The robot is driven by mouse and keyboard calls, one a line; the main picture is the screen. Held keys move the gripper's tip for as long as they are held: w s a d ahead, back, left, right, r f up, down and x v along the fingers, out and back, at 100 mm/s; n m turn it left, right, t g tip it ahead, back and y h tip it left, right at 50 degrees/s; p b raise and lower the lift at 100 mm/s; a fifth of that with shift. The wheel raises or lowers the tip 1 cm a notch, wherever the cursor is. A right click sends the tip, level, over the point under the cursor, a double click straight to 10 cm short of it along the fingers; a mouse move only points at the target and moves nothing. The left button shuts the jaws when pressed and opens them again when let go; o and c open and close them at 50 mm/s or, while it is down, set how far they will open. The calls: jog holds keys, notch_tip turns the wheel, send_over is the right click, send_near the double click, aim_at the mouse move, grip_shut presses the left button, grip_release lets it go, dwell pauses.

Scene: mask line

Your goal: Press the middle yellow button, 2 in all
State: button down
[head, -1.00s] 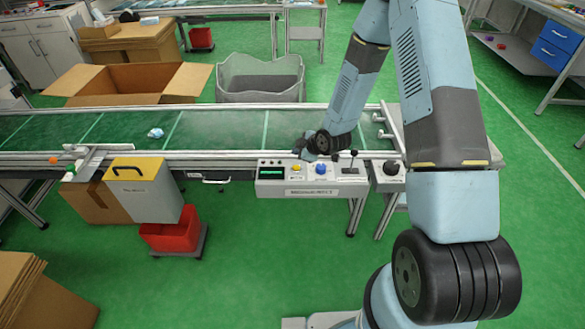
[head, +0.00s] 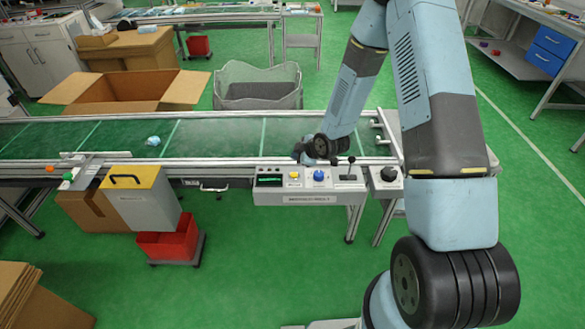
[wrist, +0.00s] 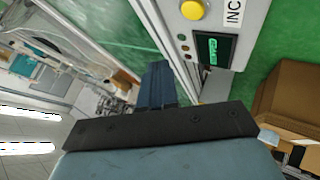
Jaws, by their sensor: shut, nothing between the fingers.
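The control box (head: 278,196) stands at the conveyor's front edge in the head view. Its yellow button (head: 294,175) sits between a lit green display (head: 269,180) and a blue button (head: 318,175). In the wrist view the yellow button (wrist: 192,10) is at the top edge, partly cut off, with the display (wrist: 208,49) below it. My gripper (head: 299,151) is behind the box in the head view, over the near belt edge, apart from the yellow button. In the wrist view my gripper's dark fingers (wrist: 157,84) are together and empty, left of the box.
A black lever (head: 350,168) and black knob (head: 389,174) stand right of the blue button. The conveyor belt (head: 210,138) carries a small pale blue item (head: 153,141). A grey case with yellow top (head: 143,201) and red bin (head: 171,245) stand left.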

jog(key=s+d+r+m+h, duration=0.2)
jog(key=d+r+m, duration=0.15)
jog(key=r, duration=0.65)
jog(key=s+d+r+m+h, duration=0.1)
jog(key=s+d+r+m, duration=0.15)
jog(key=d+r, duration=0.45)
jog(key=s+d+r+m+h, duration=0.2)
jog(key=s+d+r, duration=0.1)
jog(key=r, duration=0.9)
jog(key=s+d+r+m, duration=0.1)
jog(key=s+r+m, duration=0.2)
jog(key=s+r, duration=0.2)
jog(key=s+d+r+m+g, duration=0.1)
jog(key=s+d+r+m, duration=0.1)
jog(key=s, duration=1)
jog(key=s+d+r+m, duration=0.2)
jog(key=s+r+m, duration=0.1)
jog(key=s+r, duration=0.4)
jog(key=shift+s+r+m+h, duration=0.3)
jog(key=shift+s+m, duration=0.1)
jog(key=shift+s, duration=0.6)
